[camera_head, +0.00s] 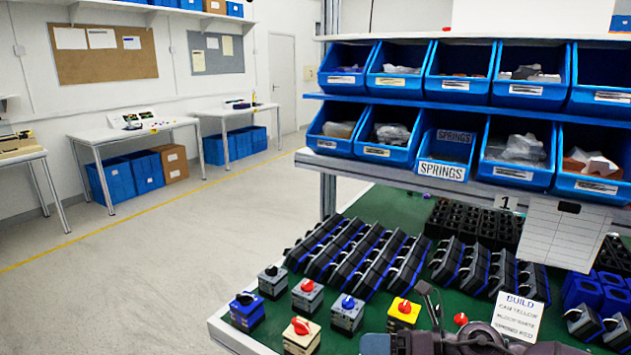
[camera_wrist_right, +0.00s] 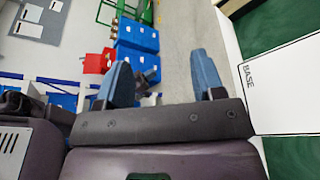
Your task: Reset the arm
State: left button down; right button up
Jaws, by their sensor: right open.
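My right arm (camera_head: 470,342) reaches in at the bottom right of the head view, by the front of the green worktop. In the right wrist view my right gripper (camera_wrist_right: 163,78) has its two blue-grey fingers wide apart with nothing between them. My left gripper is in neither view. Several small rotary switches stand at the front of the worktop: a yellow one with a red knob (camera_head: 403,312) close to my right arm, a grey one with a blue knob (camera_head: 347,312), a grey one with a red knob (camera_head: 307,295) and a blue one with a dark knob (camera_head: 247,310).
Rows of dark switch parts (camera_head: 360,255) fill the worktop behind. Blue bins (camera_head: 445,145) hang on shelves above it. A "BUILD" card (camera_head: 518,318) stands at the right. In the right wrist view, a white panel marked "BASE" (camera_wrist_right: 280,95) lies to the right of the fingers.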

jog(key=s+d+f+m+t+h, duration=0.25)
jog(key=d+m+h, duration=0.2)
jog(key=m, duration=0.55)
jog(key=s+d+f+m+t+h, duration=0.1)
jog(key=s+d+m+t+h, duration=0.4)
jog(key=m, duration=0.6)
jog(key=d+f+m+t+h, duration=0.25)
jog(key=m+h, duration=0.35)
jog(key=m, duration=0.4)
jog(key=s+d+f+m+g, duration=0.2)
jog(key=s+f+m+g, duration=0.15)
jog(key=s, duration=0.45)
jog(key=s+d+f+m+g, duration=0.1)
jog(key=s+f+m+g, duration=0.2)
jog(key=s, duration=0.4)
jog(key=s+d+f+m+g, duration=0.2)
jog(key=s+m+g, duration=0.25)
jog(key=s, duration=0.35)
jog(key=w+f+n+t, duration=0.1)
jog(key=w+f+t, duration=0.6)
jog(key=w+f, duration=0.1)
jog(key=shift+a+n+t+y, duration=0.15)
jog(key=shift+n+t+y, duration=0.2)
jog(key=shift+n+t, duration=0.05)
